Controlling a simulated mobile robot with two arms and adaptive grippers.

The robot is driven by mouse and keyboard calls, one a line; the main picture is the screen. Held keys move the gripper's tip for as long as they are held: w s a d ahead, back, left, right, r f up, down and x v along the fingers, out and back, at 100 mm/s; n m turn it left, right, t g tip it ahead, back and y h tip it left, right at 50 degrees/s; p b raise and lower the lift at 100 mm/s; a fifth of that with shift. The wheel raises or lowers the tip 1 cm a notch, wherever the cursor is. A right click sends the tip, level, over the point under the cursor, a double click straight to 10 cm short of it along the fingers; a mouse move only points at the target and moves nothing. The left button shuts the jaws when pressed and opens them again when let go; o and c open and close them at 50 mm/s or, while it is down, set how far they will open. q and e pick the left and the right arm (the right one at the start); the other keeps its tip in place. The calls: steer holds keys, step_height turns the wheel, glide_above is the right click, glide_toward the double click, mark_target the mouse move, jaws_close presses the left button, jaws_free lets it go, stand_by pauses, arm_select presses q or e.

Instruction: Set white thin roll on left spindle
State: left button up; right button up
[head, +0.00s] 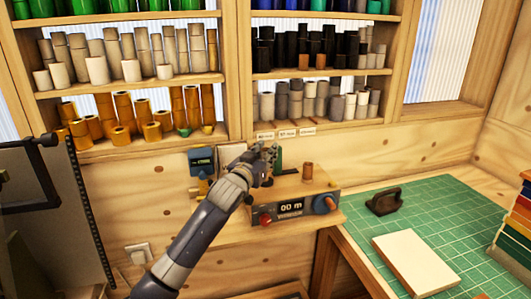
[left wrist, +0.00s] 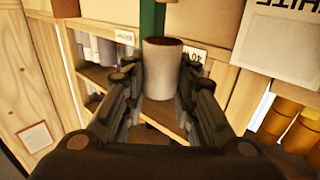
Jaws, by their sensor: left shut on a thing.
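My left gripper (head: 267,160) is over the left part of the grey winding machine (head: 290,209). In the left wrist view its fingers (left wrist: 160,95) are shut on a pale whitish roll (left wrist: 163,75) with a brownish top end. In the head view the gripper hides this roll. The left spindle cannot be made out behind the hand, so I cannot tell whether the roll touches it. A short brown cylinder (head: 307,172) stands upright on the machine's right side. A dark green upright piece (head: 278,157) is just behind the gripper. My right gripper is not in view.
Shelves (head: 330,73) with many rolls fill the back wall. A blue device (head: 202,163) hangs left of the machine. The green cutting mat (head: 440,212) holds a dark handled tool (head: 384,201) and a pale board (head: 415,264). Coloured stacked items (head: 517,225) stand at the right edge.

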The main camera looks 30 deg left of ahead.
arm_select(q)
steer(key=shift+f+b, duration=0.6)
steer(key=shift+f, duration=0.2)
steer(key=shift+f+b, duration=0.9)
steer(key=shift+f, duration=0.95)
steer(key=o, duration=0.9)
